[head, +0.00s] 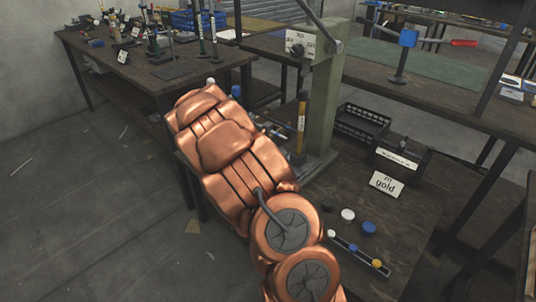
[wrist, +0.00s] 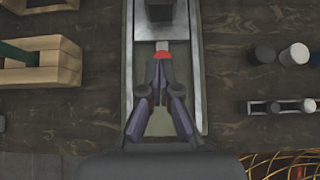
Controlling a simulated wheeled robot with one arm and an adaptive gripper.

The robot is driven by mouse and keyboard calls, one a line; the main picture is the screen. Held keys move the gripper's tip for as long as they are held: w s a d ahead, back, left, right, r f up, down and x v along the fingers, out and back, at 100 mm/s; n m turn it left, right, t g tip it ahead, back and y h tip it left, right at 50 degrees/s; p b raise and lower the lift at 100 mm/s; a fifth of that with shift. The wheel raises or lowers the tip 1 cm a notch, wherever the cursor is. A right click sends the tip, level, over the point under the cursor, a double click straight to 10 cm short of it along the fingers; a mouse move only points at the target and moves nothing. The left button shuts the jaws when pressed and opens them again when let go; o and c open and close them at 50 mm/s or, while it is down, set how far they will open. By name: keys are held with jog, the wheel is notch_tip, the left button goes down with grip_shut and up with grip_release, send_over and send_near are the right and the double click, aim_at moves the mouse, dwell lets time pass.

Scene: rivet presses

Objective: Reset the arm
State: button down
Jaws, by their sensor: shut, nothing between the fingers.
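My gripper (wrist: 161,68) shows in the wrist view with its dark fingers drawn together at the tips and nothing between them. It is above the grey-green base (wrist: 189,118) of a rivet press. A small red piece (wrist: 162,56) shows just beyond the fingertips; I cannot tell whether they touch it. In the head view my copper arm reaches over the bench toward the green press column (head: 320,105), and the gripper is hidden behind the arm.
A black crate (head: 362,123), a "gold" sign (head: 386,185) and a strip with coloured caps (head: 358,254) are on the bench to the right. A wooden block holder (wrist: 40,62) stands left of the press base in the wrist view. Open floor lies at left.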

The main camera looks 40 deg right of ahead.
jog(key=shift+a+r, duration=0.1)
jog(key=s+a+r+m+g+y, duration=0.2)
jog(key=s+a+r+m, duration=0.6)
jog(key=s+a+m, duration=0.3)
jog(key=s+a+r+m+y, duration=0.1)
jog(key=s+a+m+y, duration=0.2)
jog(key=s+a, duration=0.5)
jog(key=s+a+r+m+g+y, duration=0.1)
jog(key=s+a+m+y, duration=0.1)
jog(key=s+a, duration=0.65)
jog(key=s+a+r+m+y, duration=0.1)
jog(key=s+a+m+y, duration=0.25)
jog(key=a, duration=0.75)
notch_tip(320, 180, up, 22)
jog(key=s+p, duration=0.1)
jog(key=p, duration=2)
jog(key=shift+s+f+n+t+h, duration=0.2)
jog(key=shift+n+t+h, duration=0.1)
jog(key=shift+n+h, duration=0.15)
jog(key=shift+d, duration=0.1)
